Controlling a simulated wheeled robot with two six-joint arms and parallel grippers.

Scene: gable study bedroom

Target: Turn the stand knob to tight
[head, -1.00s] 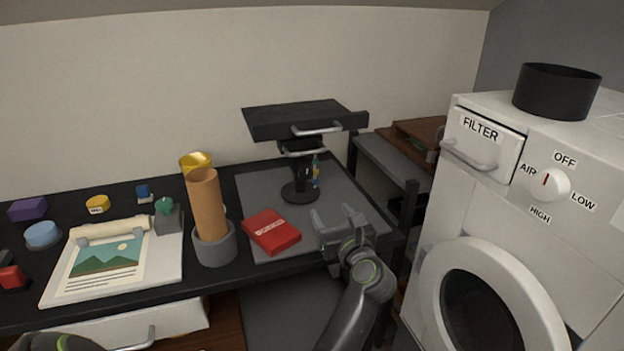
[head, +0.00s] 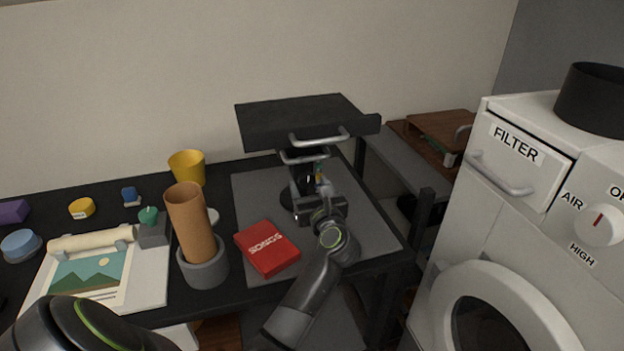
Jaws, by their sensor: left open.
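The black stand (head: 305,122) is on the grey mat at the back right of the desk. It has a wide flat top, silver handles at its front, a post and a round base (head: 287,199). Small blue and yellow marks (head: 321,177) show beside the post; I cannot make out the knob itself or its setting. My left gripper (head: 310,188) is open, its fingers pointing at the post just below the handles. It hides part of the post and base. I cannot tell whether it touches the stand. My right gripper is not in view.
A red box (head: 267,248) lies on the mat (head: 255,190) left of my forearm. A brown cylinder (head: 190,222) stands in a grey holder (head: 204,270), with a yellow cup (head: 187,168) behind. A white machine (head: 460,215) stands on the right.

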